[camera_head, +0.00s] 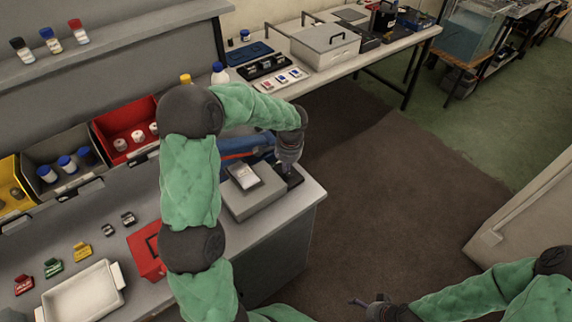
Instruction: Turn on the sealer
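A blue device with a dark part, which looks like the sealer (240,146), stands at the back right of the grey bench. My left arm hides much of it. My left gripper (290,172) points down at its right end, close to a dark part by the bench's right edge. I cannot tell whether it touches anything or whether its fingers are apart. My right gripper (360,302) is low in the view, over the floor and away from the bench. Its fingers are too small to read, and nothing is visible in it.
A grey box with a light panel (255,196) stands in front of the blue device. A red case (147,250) and a white tray (83,293) are on the bench. Red (106,128) and yellow bins line the back. Another table (405,43) stands behind; the brown floor is clear.

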